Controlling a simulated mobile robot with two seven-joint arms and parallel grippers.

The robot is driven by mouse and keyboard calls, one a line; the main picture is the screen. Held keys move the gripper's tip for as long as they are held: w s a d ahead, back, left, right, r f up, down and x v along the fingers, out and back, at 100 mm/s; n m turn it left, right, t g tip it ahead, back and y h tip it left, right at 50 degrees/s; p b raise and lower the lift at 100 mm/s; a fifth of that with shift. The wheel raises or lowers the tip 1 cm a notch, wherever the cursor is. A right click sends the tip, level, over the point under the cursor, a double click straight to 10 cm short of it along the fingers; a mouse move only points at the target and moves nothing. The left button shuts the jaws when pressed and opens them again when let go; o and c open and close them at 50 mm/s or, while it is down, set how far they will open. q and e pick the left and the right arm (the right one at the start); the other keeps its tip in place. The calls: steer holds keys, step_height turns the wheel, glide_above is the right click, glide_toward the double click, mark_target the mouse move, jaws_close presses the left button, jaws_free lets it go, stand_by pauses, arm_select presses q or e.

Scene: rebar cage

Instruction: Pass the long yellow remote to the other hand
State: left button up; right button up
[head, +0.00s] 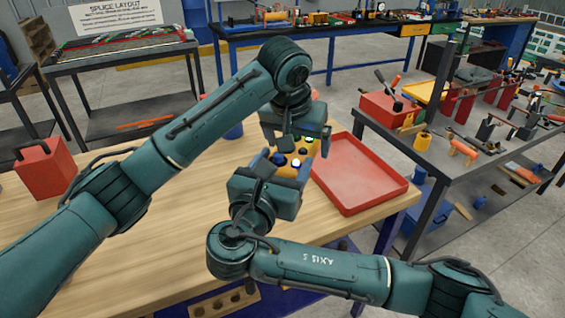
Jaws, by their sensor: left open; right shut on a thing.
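The yellow remote (298,155), with dark, white and blue buttons, is up between my two grippers near the far right part of the wooden table. My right gripper (281,172) is shut on it from the near side and hides its lower end. My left gripper (296,143) comes down from above with its fingers open, one on each side of the remote's upper part. I cannot tell whether the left fingers touch it.
A red tray (358,172) lies on the wooden table (130,255) just right of the grippers. A red box (42,168) stands at the left, and a blue object (233,131) is behind my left arm. A cluttered metal workbench (425,155) stands to the right.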

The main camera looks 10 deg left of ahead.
arm_select(q)
steer(key=v, duration=1.1)
steer(key=w+a+f+t+h, duration=0.1)
steer(key=w+a+f+t, duration=0.85)
steer(key=w+a, duration=0.25)
steer(key=s+d+f+m+h, duration=0.1)
steer(key=s+f, duration=0.3)
steer(key=f, duration=0.1)
steer(key=s+d+f+m+h, duration=0.1)
steer(key=s+d+f+m, duration=0.1)
steer(key=s+f, duration=0.2)
steer(key=s+d+f+m+h, duration=0.1)
steer(key=s+d+f+m, duration=0.1)
steer(key=s+f, duration=0.3)
steer(key=shift+d+f, duration=0.2)
steer(key=shift+f, duration=1)
steer(key=s+d+f+m+g+h, duration=0.15)
steer(key=s+f, duration=0.25)
steer(key=s, duration=0.4)
steer(key=s+d+f+m, duration=0.2)
steer(key=s+f, duration=0.2)
steer(key=s, duration=0.4)
steer(key=s+a+f+n+g+y, duration=0.1)
steer(key=s+a+f+n+y, duration=0.2)
steer(key=s+a+f+n, duration=0.2)
step_height(320, 180, down, 2)
steer(key=a+n, duration=0.2)
steer(key=n, duration=0.1)
steer(key=shift+s+g, duration=0.35)
steer(key=shift+g, duration=0.05)
